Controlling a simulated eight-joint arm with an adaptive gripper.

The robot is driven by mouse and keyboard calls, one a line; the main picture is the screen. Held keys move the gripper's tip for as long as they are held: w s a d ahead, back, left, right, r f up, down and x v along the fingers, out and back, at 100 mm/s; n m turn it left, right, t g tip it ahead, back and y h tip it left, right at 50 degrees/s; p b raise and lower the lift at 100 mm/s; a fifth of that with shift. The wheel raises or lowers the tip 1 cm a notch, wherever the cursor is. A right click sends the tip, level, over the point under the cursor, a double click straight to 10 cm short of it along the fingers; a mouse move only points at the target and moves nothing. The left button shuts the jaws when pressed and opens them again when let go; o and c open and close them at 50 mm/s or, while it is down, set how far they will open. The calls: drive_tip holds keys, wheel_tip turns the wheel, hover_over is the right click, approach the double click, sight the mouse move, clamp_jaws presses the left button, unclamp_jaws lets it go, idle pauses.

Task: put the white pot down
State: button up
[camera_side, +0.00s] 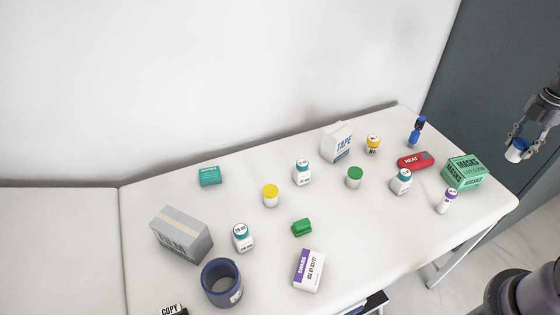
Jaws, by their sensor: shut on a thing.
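My gripper (519,145) is at the far right of the side view, in the air beyond the right end of the couch top. It is shut on a small white pot (514,154) that shows some blue. The pot looks tilted, and the fingers hide part of it. Below it in the picture are the couch's right edge and the floor. The white couch top (390,236) fills the middle of the view.
Several bottles, boxes and a blue mug (221,283) stand further left. The front right of the couch top is bare.

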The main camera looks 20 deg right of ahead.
drive_tip(key=shift+w+a+f, duration=0.4)
drive_tip(key=shift+w+f, duration=0.95)
drive_tip(key=shift+f, duration=0.2)
drive_tip(key=shift+w+a+f, duration=0.45)
drive_tip(key=shift+w+f, duration=0.9)
drive_tip(key=shift+f, duration=0.15)
drive_tip(key=shift+w+a+f, duration=0.4)
drive_tip(key=shift+w+f, duration=0.95)
drive_tip(key=shift+f, duration=0.2)
drive_tip(key=shift+f, duration=0.15)
drive_tip(key=o, duration=1)
